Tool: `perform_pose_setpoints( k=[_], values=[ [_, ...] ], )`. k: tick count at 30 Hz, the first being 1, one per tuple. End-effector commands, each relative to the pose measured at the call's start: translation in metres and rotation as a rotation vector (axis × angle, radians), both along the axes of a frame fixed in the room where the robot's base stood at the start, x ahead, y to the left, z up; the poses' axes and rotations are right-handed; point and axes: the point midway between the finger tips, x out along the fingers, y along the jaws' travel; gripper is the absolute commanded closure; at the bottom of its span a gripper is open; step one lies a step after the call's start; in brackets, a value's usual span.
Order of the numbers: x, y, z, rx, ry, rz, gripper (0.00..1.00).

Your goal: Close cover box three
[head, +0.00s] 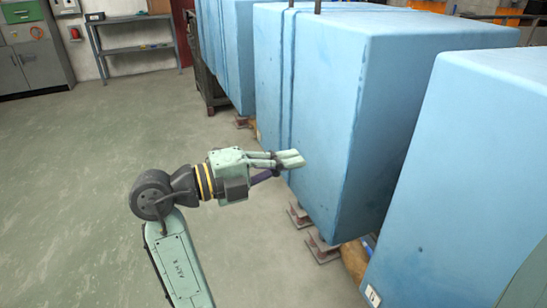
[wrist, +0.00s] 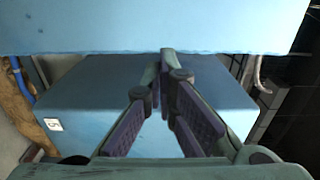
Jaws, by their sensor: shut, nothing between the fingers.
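Several large blue boxes stand in a row in the head view: a far one (head: 225,45), a middle one (head: 340,110) and a near right one (head: 470,170). Dark vertical lines run down the left part of the middle box. I cannot tell which is box three. My gripper (head: 298,158) is shut and empty, its fingertips in front of the middle box's lower left face; contact is unclear. In the wrist view, the purple-padded fingers (wrist: 167,62) point toward a blue face across the top (wrist: 150,25), with another blue surface (wrist: 80,100) below bearing a small white label (wrist: 53,124).
Reddish-brown feet (head: 322,247) stand under the middle box. The green-grey floor (head: 70,170) on the left is clear. A metal shelf (head: 135,48) and a grey cabinet (head: 35,60) stand at the back left. A white label (head: 372,296) is on the near right box.

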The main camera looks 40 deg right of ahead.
Motion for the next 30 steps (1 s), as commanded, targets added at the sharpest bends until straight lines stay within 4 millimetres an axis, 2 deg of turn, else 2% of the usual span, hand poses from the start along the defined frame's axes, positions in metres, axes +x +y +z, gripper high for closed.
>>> perform_pose_setpoints(
  k=[1, 6, 12, 18, 30],
  values=[
    [-0.004, -0.012, 0.004, 0.0, 0.001, -0.006, 1.0],
    [-0.012, -0.047, 0.004, 0.0, 0.002, -0.003, 1.0],
    [-0.018, -0.075, 0.003, 0.0, 0.001, 0.0, 1.0],
    [-0.021, -0.086, 0.001, -0.001, 0.001, 0.003, 1.0],
    [-0.021, -0.088, 0.0, -0.001, 0.0, 0.003, 1.0]
  ],
)
